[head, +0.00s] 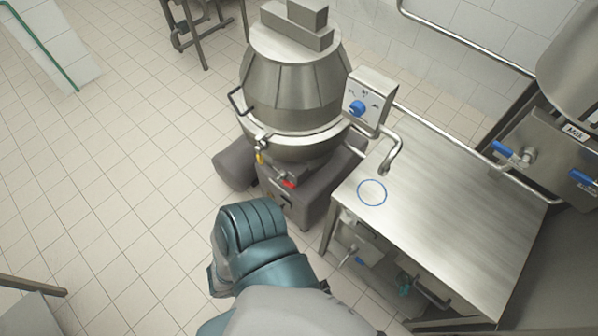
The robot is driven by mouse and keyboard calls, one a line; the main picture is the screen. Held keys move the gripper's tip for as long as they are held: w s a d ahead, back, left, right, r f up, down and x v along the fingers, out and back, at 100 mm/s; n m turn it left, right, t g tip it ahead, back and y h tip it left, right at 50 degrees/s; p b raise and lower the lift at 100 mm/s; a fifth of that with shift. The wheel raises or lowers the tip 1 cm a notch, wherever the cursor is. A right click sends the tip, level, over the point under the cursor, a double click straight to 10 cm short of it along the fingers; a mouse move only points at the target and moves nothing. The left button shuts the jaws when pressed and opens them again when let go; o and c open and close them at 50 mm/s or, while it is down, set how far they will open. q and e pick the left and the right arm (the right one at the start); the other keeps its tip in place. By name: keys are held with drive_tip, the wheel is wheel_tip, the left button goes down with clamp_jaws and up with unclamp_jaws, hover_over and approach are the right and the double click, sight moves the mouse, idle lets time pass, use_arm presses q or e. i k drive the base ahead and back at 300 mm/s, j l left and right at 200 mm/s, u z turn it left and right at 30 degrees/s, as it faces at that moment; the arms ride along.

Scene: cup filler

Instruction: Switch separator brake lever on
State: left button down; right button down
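The separator (292,88) is a steel drum on a dark grey base, at the upper middle of the head view. On its left rim is a dark bent handle (237,102). Lower on its front are a small yellow-tipped part (260,158) and a small red-tipped part (288,184). I cannot tell for sure which of these is the brake lever, or its setting. One of my arms, teal and grey, rises from the bottom middle in front of the separator base. No gripper fingers show; both grippers are out of view or hidden.
A steel table (450,205) with a blue ring mark (372,192) stands right of the separator. A control box (370,98) with a blue knob and a bent spout (390,155) are near its back. Tiled floor (110,170) is free on the left.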

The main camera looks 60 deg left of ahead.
sight(278, 178)
drive_tip(key=u, duration=2.2)
drive_tip(key=j, duration=0.1)
